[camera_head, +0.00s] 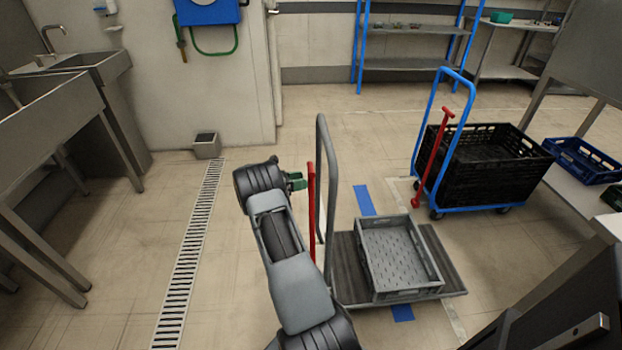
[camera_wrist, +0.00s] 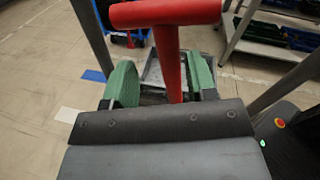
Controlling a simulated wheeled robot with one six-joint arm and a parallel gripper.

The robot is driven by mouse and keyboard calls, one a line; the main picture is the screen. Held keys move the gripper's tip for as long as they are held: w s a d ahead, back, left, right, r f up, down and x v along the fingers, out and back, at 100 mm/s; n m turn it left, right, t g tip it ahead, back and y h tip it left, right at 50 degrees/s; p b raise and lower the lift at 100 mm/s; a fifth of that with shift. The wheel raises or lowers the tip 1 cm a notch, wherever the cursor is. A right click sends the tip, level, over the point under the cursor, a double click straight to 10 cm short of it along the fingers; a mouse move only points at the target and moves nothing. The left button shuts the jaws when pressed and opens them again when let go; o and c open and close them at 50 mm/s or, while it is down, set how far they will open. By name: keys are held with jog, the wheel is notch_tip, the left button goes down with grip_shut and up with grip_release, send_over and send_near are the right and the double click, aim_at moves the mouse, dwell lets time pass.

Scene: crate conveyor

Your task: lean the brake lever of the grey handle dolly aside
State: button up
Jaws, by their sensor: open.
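The grey handle dolly (camera_head: 452,270) stands on the floor with its tall grey handle (camera_head: 334,170) at its left end. Its red brake lever (camera_head: 311,225) stands close to upright beside the handle. My gripper (camera_head: 297,181) is at the upper part of the lever. In the wrist view my gripper (camera_wrist: 163,82) has its green fingers apart, with the red lever's shaft (camera_wrist: 170,65) between them, nearer the right finger. The lever's red crossbar (camera_wrist: 165,13) is in front of the fingers. Whether a finger touches the shaft I cannot tell.
A grey crate (camera_head: 365,262) rests on the dolly. A blue handle dolly (camera_head: 412,160) with a black crate (camera_head: 520,170) and its own red lever (camera_head: 432,160) stands behind right. Sinks (camera_head: 75,68) line the left. Floor around the drain (camera_head: 188,255) is clear.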

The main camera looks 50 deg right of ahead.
jog(key=v, duration=0.8)
dwell(0.8)
notch_tip(320, 180, down, 6)
jog(key=s+a+m+t+y, duration=0.1)
jog(key=s+m+y, duration=0.1)
jog(key=s+a+r+m+t+y+p, duration=0.1)
jog(key=s+a+r+m+y+p, duration=0.3)
jog(key=a, duration=0.3)
jog(key=s+a+r+m+t+y+p, duration=0.2)
jog(key=a+r, duration=0.6)
jog(key=r, duration=0.4)
jog(key=s+a+r+m+t+y+p, duration=0.3)
jog(key=s+a+r+t+p, duration=0.2)
jog(key=r, duration=0.7)
jog(key=s+a+r+m+t+y+p, duration=0.2)
jog(key=s+a+r+p, duration=0.4)
jog(key=a+r, duration=0.5)
jog(key=r+t+y+p, duration=0.1)
jog(key=t+p, duration=0.1)
jog(key=shift+s+a+m+p, duration=0.3)
jog(key=shift+a, duration=0.1)
jog(key=shift+f+y, duration=0.1)
jog(key=shift+y, duration=0.2)
jog(key=shift+c, duration=0.2)
